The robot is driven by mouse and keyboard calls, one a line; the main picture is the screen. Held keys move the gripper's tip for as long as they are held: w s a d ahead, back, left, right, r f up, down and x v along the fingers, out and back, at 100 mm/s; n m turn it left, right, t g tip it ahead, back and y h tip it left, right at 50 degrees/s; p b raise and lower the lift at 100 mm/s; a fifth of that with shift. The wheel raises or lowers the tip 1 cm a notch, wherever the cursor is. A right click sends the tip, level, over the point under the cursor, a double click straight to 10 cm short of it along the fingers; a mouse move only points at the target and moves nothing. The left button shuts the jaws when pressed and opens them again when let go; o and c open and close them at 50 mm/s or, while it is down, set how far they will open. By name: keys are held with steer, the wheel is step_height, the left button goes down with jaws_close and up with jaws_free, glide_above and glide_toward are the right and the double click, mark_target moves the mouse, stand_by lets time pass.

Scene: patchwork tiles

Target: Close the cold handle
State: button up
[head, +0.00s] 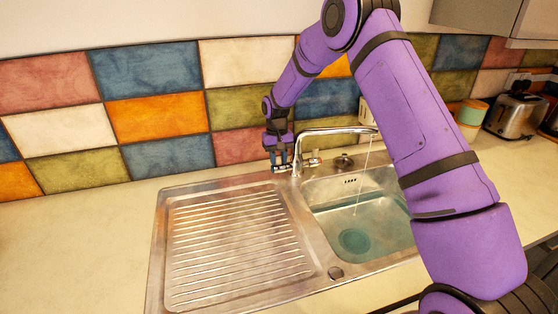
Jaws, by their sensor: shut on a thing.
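A chrome faucet (335,131) stands at the back of the steel sink. Its spout arches to the right, and a thin stream of water (363,175) falls into the basin. One tap handle (312,160) shows just right of the faucet's base. My gripper (281,164) points down at the left side of the faucet base and is shut on the handle there, which its fingers mostly hide. No hot or cold marking can be read at this size.
The sink basin (330,213) holds some water, and a ribbed drainboard (235,245) lies left of it. My arm crosses the right side of the view. A toaster (514,115) and a green canister (471,113) stand at the back right. The left worktop (80,250) is clear.

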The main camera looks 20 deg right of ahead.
steer(key=shift+w+g, duration=0.25)
steer(key=shift+g, duration=0.25)
steer(key=o, duration=0.9)
steer(key=v, duration=1)
steer(key=shift+w+r, duration=0.3)
steer(key=shift+r, duration=0.05)
